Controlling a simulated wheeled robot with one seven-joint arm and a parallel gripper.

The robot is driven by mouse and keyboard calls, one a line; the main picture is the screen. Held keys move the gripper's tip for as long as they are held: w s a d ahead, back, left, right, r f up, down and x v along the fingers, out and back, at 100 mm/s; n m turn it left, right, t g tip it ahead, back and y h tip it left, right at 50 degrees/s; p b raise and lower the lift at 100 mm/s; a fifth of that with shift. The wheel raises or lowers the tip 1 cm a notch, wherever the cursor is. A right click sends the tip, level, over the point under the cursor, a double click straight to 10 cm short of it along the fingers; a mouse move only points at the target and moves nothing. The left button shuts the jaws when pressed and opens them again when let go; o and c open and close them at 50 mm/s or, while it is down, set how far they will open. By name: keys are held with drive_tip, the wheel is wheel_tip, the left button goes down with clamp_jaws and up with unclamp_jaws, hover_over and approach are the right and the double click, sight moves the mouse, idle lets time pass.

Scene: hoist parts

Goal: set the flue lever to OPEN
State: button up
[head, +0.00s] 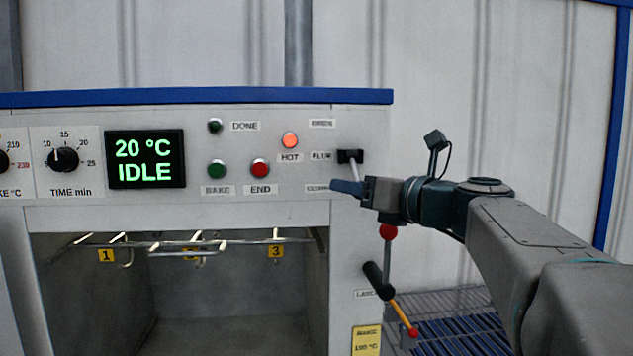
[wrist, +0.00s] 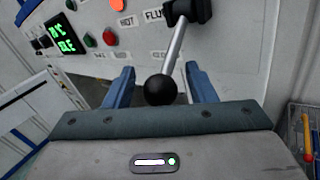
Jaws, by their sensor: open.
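The flue lever is a metal rod (head: 355,171) hanging down from a black pivot block (head: 350,156) on the oven's front panel. In the wrist view its rod (wrist: 174,52) ends in a black ball knob (wrist: 160,90). A blurred upper label (head: 322,123), seemingly OPEN, is above the FLUE label; a lower one (head: 317,188), seemingly CLOSED, is below, and the lever points towards it. My gripper (head: 346,187) is open at the lever's lower end. In the wrist view its blue fingers (wrist: 160,84) stand either side of the knob, with visible gaps. In the head view the gripper hides the knob.
Left of the lever are the lit HOT lamp (head: 290,140), the END button (head: 260,168) and the display (head: 145,159) reading 20 °C IDLE. Below my gripper are a red-balled rod (head: 388,232) and a black latch handle (head: 378,281). The oven chamber (head: 200,285) is open, with hooks inside.

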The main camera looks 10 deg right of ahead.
drive_tip(key=shift+w+a, duration=0.3)
drive_tip(key=shift+w, duration=0.15)
clamp_jaws()
